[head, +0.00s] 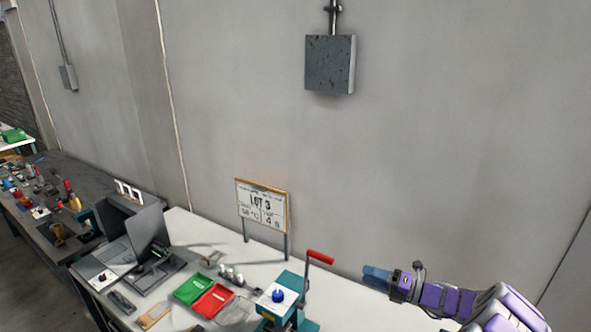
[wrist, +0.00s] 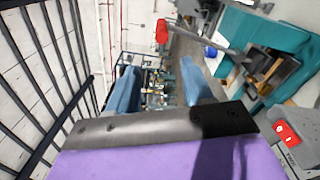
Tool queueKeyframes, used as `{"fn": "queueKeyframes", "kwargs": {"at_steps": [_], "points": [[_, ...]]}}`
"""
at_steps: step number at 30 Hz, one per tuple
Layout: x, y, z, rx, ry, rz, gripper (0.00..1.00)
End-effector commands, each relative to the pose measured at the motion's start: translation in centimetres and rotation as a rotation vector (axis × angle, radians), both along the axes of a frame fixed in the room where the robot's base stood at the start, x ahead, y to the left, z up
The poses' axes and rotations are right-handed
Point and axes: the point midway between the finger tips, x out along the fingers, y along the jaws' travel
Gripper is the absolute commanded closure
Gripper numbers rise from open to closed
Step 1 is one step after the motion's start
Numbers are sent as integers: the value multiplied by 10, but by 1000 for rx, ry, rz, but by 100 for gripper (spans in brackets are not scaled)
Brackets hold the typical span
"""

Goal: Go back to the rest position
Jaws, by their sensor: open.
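My gripper (head: 376,278) has blue fingers and sits at the end of my purple arm, in the lower right of the head view. It is above the right part of the white bench, to the right of the teal press (head: 290,302) with its red-handled lever (head: 320,257). In the wrist view the two blue fingers of my gripper (wrist: 162,85) stand apart with nothing between them. The red handle (wrist: 162,32) shows beyond the fingers, and the teal press (wrist: 275,45) fills the upper right. The fingers look clear of both.
The white bench (head: 205,228) carries a green tray (head: 192,288), a red tray (head: 212,301) and a laptop-like device (head: 149,227). A cluttered dark bench (head: 75,170) is at left. Black bars (wrist: 45,60) show in the wrist view.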

Motion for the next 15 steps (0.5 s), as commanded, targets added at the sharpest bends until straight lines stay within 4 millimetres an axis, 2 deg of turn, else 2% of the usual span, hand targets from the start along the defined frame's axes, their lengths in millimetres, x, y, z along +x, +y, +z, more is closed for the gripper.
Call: {"fn": "queueKeyframes", "kwargs": {"at_steps": [4,8,15], "points": [[-8,47,18,-89,-113,113,49],[-25,94,34,-186,-240,238,49],[-73,165,53,-360,-486,470,49]]}}
